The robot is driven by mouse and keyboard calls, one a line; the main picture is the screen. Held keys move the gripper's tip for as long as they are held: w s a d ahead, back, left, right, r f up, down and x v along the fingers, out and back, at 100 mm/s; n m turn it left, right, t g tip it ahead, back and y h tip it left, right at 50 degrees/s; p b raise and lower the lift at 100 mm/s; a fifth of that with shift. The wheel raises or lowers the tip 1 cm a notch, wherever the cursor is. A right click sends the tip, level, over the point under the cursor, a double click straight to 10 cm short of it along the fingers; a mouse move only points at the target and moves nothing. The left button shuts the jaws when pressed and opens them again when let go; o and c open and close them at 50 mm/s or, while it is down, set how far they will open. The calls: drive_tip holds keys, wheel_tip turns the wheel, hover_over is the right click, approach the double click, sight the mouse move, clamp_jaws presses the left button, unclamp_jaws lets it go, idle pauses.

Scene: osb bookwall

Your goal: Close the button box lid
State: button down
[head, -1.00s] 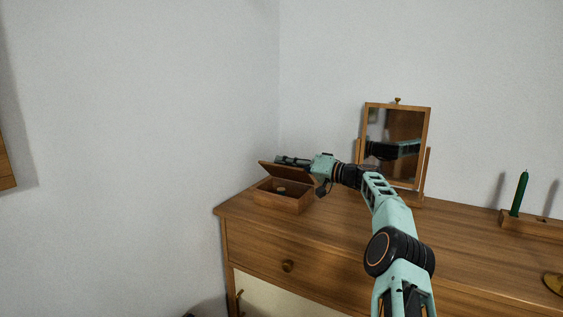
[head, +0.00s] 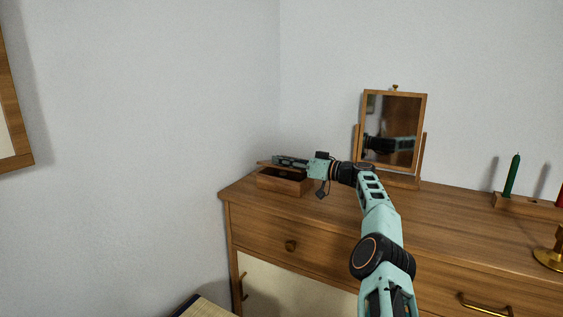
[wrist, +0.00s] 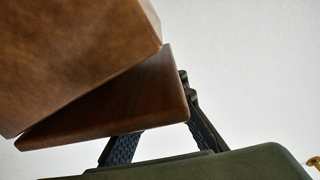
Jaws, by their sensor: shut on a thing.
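The button box (head: 284,185) is a small brown wooden box at the left end of the dresser top. Its lid (head: 264,163) is tilted low over the box, with a dark gap between lid and front wall. My gripper (head: 280,160) lies along the lid from the right and is shut on it. In the wrist view the box (wrist: 75,55) fills the upper left. The darker lid (wrist: 125,105) covers parts of my fingers, so the exact contact is hidden. The box's inside is dark.
A framed tilting mirror (head: 393,130) stands on the dresser (head: 440,225) behind my arm. A wooden candle holder (head: 525,206) with a green candle (head: 512,176) and a brass candlestick (head: 550,256) are at the right. Walls stand behind and left of the box.

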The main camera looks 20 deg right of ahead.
idle(0.3)
drive_tip(key=c, duration=1.9)
unclamp_jaws()
drive_tip(key=shift+d, duration=0.15)
drive_tip(key=v, duration=1.1)
drive_tip(key=shift+s+d, duration=0.25)
drive_tip(key=shift+s, duration=0.05)
